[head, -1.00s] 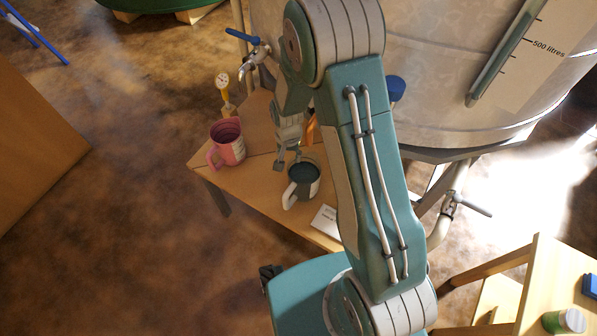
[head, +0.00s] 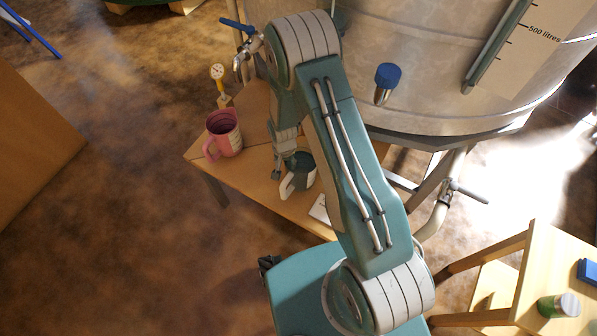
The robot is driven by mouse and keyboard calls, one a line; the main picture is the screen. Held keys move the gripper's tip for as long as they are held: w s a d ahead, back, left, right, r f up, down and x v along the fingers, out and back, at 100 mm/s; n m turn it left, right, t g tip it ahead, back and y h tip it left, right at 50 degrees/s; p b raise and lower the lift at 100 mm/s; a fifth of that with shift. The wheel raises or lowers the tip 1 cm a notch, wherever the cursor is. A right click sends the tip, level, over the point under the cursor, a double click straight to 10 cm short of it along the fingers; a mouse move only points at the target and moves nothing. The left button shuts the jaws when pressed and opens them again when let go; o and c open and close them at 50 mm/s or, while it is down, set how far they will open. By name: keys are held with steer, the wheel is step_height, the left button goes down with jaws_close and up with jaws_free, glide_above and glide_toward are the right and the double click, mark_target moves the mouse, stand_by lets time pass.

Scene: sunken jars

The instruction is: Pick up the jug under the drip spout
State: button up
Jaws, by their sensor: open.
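Two jugs stand upright on the low wooden table (head: 248,172). The pink jug (head: 228,138) is at the left, nearest below the blue-handled tap (head: 240,58) on the tank. Which jug is directly under a spout is unclear from this angle.
The big metal tank (head: 430,90) stands behind the table, with a blue-capped fitting (head: 386,82) on its side. A small gauge (head: 218,75) rises behind the pink jug. A white card (head: 319,208) lies at the table's front. Another wooden table (head: 535,270) is at right.

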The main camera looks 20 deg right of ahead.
steer(key=shift+a, duration=0.1)
jaws_close()
steer(key=shift+r, duration=0.15)
